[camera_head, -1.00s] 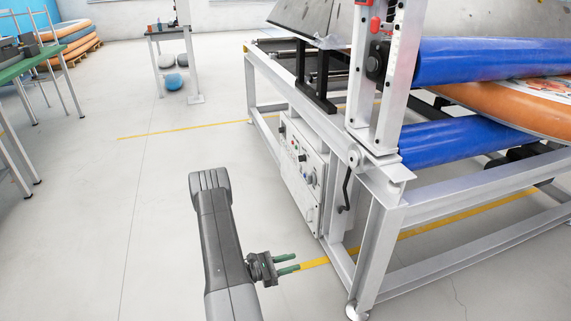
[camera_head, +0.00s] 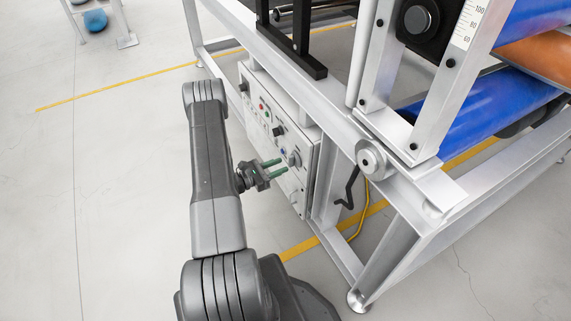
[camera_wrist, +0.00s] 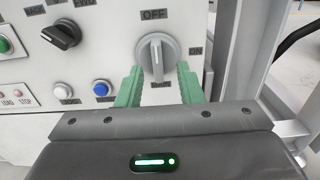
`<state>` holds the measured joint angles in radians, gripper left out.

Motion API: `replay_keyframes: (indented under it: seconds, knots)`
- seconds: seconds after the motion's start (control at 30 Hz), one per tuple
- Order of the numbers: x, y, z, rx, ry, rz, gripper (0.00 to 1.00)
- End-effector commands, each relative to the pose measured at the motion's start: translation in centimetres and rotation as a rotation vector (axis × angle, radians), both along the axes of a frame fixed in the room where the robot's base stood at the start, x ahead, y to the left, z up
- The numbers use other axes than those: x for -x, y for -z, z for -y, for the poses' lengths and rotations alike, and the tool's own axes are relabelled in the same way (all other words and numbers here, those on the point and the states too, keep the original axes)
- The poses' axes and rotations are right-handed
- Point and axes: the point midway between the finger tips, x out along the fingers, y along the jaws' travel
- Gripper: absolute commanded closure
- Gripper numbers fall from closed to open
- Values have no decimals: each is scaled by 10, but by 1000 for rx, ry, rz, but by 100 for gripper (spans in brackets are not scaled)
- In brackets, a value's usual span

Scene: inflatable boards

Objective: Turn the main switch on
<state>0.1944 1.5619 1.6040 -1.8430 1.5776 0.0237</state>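The main switch (camera_wrist: 157,55) is a grey round knob with a raised grip on the white control panel (camera_wrist: 100,25). Its grip stands about upright under the label OFF; a label ON is to its right. In the wrist view, the two green fingers of my gripper (camera_wrist: 160,70) are spread, one on each side of the knob's lower part, with gaps visible. In the head view, my gripper (camera_head: 272,167) is level with the panel (camera_head: 262,115), close to the switch (camera_head: 295,158). Contact with the switch cannot be seen.
A black selector knob (camera_wrist: 62,34), a white button (camera_wrist: 63,90) and a blue button (camera_wrist: 102,88) sit left of the switch. The machine's metal frame (camera_head: 385,250) stands right of the panel, with a black crank handle (camera_head: 348,190).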

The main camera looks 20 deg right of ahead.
Motion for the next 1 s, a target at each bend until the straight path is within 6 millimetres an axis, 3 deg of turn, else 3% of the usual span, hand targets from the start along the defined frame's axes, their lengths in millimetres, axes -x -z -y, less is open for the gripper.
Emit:
replay_keyframes:
  seconds: [0.2,0.63,0.8,1.0]
  knots:
    - [-1,1,26,-1,2,1,66]
    - [-2,0,34,0,0,0,66]
    - [-2,0,34,0,0,0,100]
    - [-2,0,33,0,0,2,100]
